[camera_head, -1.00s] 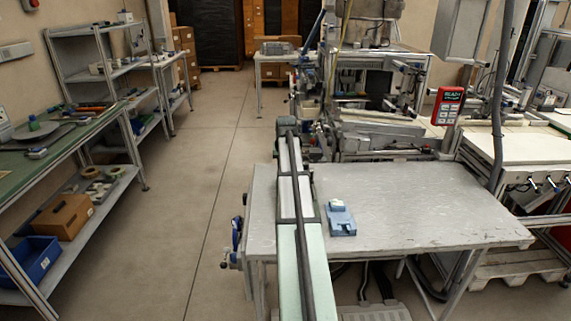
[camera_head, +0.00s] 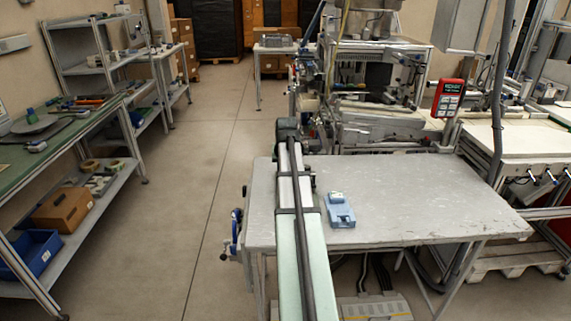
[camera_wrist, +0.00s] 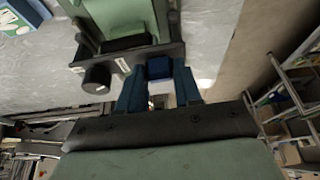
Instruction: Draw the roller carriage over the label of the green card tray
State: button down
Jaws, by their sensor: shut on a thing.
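In the wrist view, my gripper (camera_wrist: 158,95) has its two blue fingers shut on a small dark blue block (camera_wrist: 159,68). The block joins the black roller carriage (camera_wrist: 125,62), which has a round black knob (camera_wrist: 96,78) at its left. A green part, likely the green card tray (camera_wrist: 90,22), extends beyond the carriage at the top. Its label is not clearly visible. In the head view my arm covers most of the gripper area. A light blue tray (camera_head: 341,214) with a whitish-green piece on it stands to the right of the arm on the table.
The grey worktable (camera_head: 430,195) is mostly clear to the right of the light blue tray. A machine stands behind it, with a red handheld device (camera_head: 448,98) at its right. A shelf bench (camera_head: 70,125) is across the floor at left.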

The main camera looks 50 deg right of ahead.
jog(key=c, duration=0.8)
grip_release()
jog(key=shift+o, duration=0.2)
jog(key=shift+r, duration=0.1)
jog(key=v, duration=1.3)
jog(key=shift+r, duration=0.3)
jog(key=shift+s+a, duration=0.1)
